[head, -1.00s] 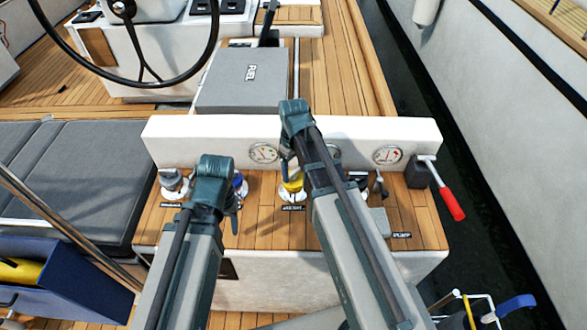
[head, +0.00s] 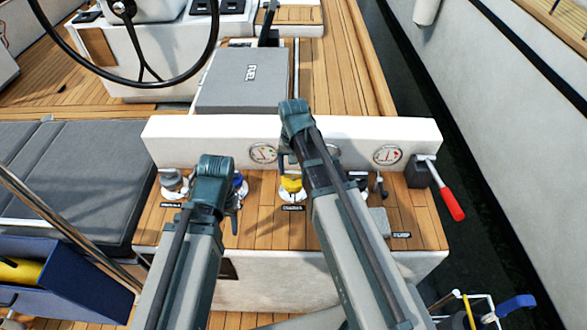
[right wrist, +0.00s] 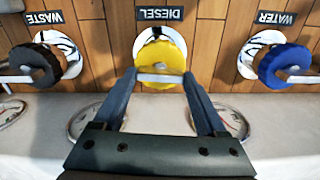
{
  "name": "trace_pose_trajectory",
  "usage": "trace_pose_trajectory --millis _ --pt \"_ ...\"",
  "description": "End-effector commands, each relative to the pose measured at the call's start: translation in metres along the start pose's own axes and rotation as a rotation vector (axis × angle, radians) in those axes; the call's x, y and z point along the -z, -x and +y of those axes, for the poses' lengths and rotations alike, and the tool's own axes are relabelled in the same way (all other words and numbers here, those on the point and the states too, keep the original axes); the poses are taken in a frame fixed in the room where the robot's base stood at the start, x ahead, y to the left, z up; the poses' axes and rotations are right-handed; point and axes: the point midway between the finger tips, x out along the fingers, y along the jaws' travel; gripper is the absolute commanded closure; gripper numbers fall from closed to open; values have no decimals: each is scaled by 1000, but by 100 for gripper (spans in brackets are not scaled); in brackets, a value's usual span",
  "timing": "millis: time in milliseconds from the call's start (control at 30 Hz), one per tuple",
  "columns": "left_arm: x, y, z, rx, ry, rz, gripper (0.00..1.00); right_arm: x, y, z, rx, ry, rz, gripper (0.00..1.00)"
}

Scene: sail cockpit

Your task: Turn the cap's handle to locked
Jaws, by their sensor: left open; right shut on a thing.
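The yellow diesel cap (right wrist: 161,60) sits in a white round fitting on the wooden deck, in the middle of the right wrist view. Its pale bar handle (right wrist: 160,78) lies crosswise in that view. My right gripper (right wrist: 159,76) has a finger on either side of the cap and is shut on the handle. In the head view the yellow cap (head: 291,184) shows beside my right arm, which hides most of that gripper. My left gripper (head: 233,215) is open near the blue cap (head: 241,184), partly hidden by its own arm.
A black waste cap (right wrist: 36,64) and the blue water cap (right wrist: 284,65) flank the yellow one. A white upright panel with round gauges (head: 388,155) stands close behind. A red-handled lever (head: 452,203) is at the right. A grey box (head: 242,80) lies beyond the panel.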

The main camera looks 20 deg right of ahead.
Motion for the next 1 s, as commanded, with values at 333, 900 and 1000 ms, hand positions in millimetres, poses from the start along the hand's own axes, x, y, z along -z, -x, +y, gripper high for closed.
trace_pose_trajectory --millis 333,900,1000 --pt "0 0 0 0 0 0 50 0 0 0 0 -224 0 81" --pt "0 0 0 0 0 0 50 0 0 0 0 -326 0 81" --pt "0 0 0 0 0 0 50 0 0 0 0 -326 0 81"
